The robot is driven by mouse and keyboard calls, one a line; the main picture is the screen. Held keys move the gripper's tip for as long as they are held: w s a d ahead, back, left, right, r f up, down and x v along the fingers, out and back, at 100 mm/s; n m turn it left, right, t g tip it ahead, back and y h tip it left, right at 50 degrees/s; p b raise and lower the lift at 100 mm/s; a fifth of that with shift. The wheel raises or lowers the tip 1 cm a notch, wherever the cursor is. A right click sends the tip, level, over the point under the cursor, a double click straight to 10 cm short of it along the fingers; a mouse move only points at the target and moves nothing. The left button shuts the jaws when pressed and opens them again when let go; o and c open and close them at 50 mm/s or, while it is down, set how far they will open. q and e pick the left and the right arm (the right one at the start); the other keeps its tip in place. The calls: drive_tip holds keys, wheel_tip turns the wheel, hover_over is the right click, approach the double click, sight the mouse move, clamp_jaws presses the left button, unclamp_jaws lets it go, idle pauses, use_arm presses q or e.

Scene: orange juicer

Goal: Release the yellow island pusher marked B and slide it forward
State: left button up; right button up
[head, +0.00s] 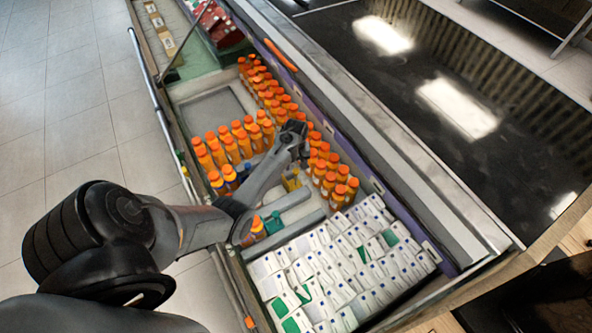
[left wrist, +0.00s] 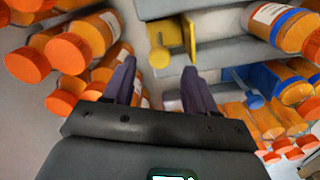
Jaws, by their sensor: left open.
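The yellow pusher (left wrist: 187,36) shows in the left wrist view with a round yellow knob in front, against a grey divider. No letter B is legible on it. In the head view, a small yellow part (head: 291,183) shows beside my left forearm, partly hidden. My left gripper (left wrist: 158,70) is open and empty. Its two dark fingers point toward the yellow pusher, with the knob between them in the picture and apparently farther off. The gripper also shows in the head view (head: 299,147), over the juice case. My right gripper is not in view.
Orange-capped bottles (head: 236,142) stand in rows around the gripper, close on both sides. A blue pusher (left wrist: 265,80) is to the right of the yellow one. White cartons (head: 340,262) fill the near end of the case. A bare grey area (head: 208,108) lies at left.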

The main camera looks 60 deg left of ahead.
sight(296, 171)
use_arm(q)
drive_tip(key=shift+f+b, duration=0.4)
drive_tip(key=shift+f, duration=1.4)
clamp_jaws()
